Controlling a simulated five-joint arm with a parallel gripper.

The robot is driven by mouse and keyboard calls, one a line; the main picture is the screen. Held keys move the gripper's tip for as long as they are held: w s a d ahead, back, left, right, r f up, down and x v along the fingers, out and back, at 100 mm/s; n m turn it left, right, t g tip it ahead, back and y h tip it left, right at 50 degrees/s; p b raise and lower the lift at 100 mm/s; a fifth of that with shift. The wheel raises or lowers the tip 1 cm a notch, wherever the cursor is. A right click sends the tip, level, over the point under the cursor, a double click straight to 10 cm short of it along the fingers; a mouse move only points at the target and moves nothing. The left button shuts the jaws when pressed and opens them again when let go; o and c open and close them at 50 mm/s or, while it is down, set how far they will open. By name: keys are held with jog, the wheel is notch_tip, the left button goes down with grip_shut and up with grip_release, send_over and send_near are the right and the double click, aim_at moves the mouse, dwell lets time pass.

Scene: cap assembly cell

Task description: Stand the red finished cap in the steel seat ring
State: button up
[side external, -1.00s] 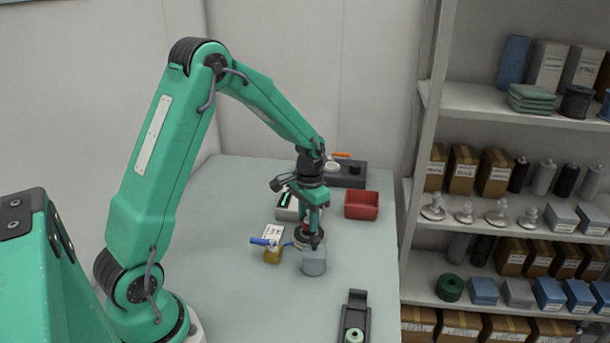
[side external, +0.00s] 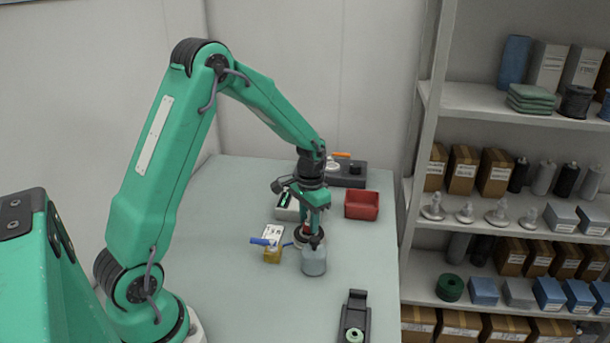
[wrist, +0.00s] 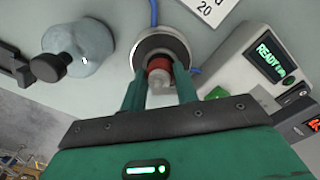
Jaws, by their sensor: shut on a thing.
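My gripper (wrist: 160,92) is shut on the red cap (wrist: 158,66), which shows between the fingers in the wrist view, with a pale part below it. The steel seat ring (wrist: 179,42) has a bright rim and dark inside, and lies right at the fingertips; the cap overlaps its near edge in the picture. I cannot tell whether the cap touches the ring or is in it. In the side view my gripper (side external: 312,236) is low over the table, at the ring (side external: 298,240), and partly hides it and the cap.
A device with a READY screen (wrist: 268,60), a red bin (side external: 362,206) and a dark fixture (side external: 354,312) are around. The table's left front is clear.

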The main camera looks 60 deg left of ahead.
jog(key=shift+f, duration=0.55)
dwell(0.9)
jog(key=o, duration=0.7)
jog(key=shift+o, duration=0.2)
jog(key=shift+r, duration=0.1)
jog(key=shift+r, duration=3.45)
